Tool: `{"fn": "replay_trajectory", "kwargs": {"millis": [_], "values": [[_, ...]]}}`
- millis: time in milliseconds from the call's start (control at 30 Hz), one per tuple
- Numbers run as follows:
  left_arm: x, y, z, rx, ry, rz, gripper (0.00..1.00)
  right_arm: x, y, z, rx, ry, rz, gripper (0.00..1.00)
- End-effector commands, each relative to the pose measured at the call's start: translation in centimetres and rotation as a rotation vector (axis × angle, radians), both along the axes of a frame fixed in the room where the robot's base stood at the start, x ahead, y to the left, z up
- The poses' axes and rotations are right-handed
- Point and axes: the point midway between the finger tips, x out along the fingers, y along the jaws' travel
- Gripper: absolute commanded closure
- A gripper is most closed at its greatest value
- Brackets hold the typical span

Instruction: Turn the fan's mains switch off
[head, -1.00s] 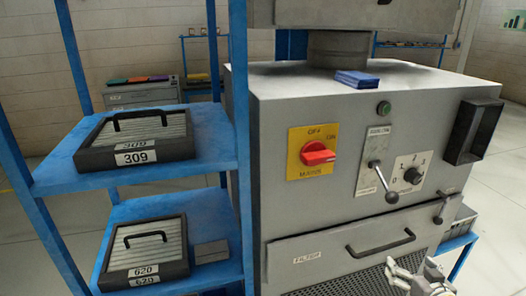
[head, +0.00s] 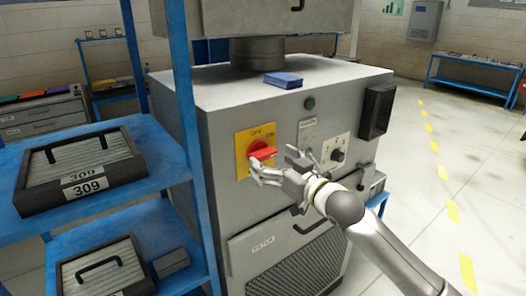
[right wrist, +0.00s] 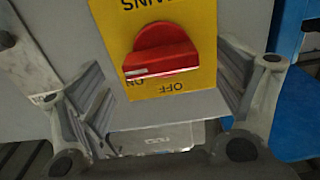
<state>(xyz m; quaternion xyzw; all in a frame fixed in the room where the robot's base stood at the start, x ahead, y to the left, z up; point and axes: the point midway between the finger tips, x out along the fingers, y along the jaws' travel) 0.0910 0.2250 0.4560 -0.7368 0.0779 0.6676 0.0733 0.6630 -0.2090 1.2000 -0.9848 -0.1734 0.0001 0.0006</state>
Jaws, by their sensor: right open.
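The fan's mains switch is a red rotary handle (head: 263,152) on a yellow plate (head: 240,146) on the grey cabinet's front. The handle lies roughly crosswise, its right end towards the ON label. In the right wrist view the red handle (right wrist: 162,48) appears upside down, with a white mark along its edge near ON; OFF (right wrist: 170,87) is readable below it. My right gripper (head: 277,166) is open and empty in front of the switch. In the right wrist view its fingers (right wrist: 165,82) stand wide on either side of the handle, apart from it. My left gripper is not in view.
A blue shelf (head: 20,225) with filter boxes stands close on the left. Open floor (head: 430,190) lies to the right.

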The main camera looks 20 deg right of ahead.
Motion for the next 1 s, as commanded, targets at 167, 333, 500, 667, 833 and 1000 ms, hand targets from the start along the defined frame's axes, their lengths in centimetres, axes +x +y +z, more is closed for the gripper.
{"fn": "replay_trajectory", "kwargs": {"millis": [167, 333, 500, 667, 833, 1000], "values": [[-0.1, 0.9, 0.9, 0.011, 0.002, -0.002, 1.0, 2.3, 0.8, 0.2, -0.001, 0.001, -0.001, 0.12], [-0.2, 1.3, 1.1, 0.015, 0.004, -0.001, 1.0, 3.3, 1.2, 0.0, -0.001, 0.001, 0.0, 0.12], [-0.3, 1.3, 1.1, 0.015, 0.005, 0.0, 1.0, 3.6, 1.3, -0.1, -0.002, 0.0, 0.0, 0.12], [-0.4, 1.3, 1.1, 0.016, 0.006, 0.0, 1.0, 3.5, 1.3, -0.1, -0.002, 0.0, 0.0, 0.13], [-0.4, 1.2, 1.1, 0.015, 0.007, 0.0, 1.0, 3.5, 1.3, -0.1, -0.002, 0.0, 0.0, 0.35], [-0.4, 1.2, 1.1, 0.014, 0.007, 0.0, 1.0, 3.5, 1.3, -0.1, -0.002, 0.0, 0.0, 0.57]]}}
